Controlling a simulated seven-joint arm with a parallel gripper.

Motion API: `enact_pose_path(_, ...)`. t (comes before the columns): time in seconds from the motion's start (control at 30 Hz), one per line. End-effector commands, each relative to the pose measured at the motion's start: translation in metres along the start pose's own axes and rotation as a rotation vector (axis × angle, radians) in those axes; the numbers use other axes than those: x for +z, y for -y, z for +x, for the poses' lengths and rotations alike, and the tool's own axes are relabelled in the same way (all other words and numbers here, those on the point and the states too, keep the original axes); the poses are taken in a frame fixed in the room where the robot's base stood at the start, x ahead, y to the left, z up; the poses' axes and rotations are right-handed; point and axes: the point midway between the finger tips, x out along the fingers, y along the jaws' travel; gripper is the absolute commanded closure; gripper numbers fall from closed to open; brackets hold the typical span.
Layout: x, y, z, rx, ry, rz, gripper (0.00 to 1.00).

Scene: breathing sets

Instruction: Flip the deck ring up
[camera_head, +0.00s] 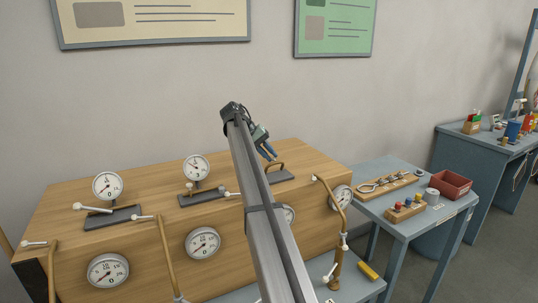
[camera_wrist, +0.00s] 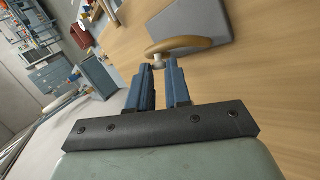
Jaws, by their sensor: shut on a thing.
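The deck ring (camera_head: 276,166) is a tan loop on a dark grey plate (camera_head: 281,177) on top of the wooden console, right of centre in the head view. In the wrist view, the ring (camera_wrist: 182,44) crosses ahead of the fingers, with its plate (camera_wrist: 190,22) behind. My gripper (camera_head: 267,152) reaches down to it from above. In the wrist view, my gripper's (camera_wrist: 160,68) blue fingertips are close together on a small pale part at the ring's near end. The exact contact is partly hidden by the fingers.
The wooden console (camera_head: 100,190) carries several gauges, small levers and bent tan pipes; one pipe (camera_head: 333,205) rises right of the ring. A blue-grey side table (camera_head: 375,172) holds a red bin (camera_head: 450,184) and small parts. Bare console top lies around the plate.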

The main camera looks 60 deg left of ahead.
Motion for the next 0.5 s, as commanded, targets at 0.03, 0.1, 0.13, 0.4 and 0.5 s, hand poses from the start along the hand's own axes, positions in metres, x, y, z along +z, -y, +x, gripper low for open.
enact_pose_path(0.03,0.0003,0.0005,0.0003,-0.001,0.000,-0.001,1.00)
enact_pose_path(0.1,0.0003,0.0005,0.0003,-0.001,0.000,0.000,1.00)
enact_pose_path(0.13,0.0003,0.0004,0.0004,-0.001,0.000,0.000,1.00)
enact_pose_path(0.4,0.0002,0.0002,0.0003,-0.001,-0.001,0.000,0.59)
enact_pose_path(0.5,0.0001,0.0001,0.0002,-0.001,-0.001,0.000,0.56)
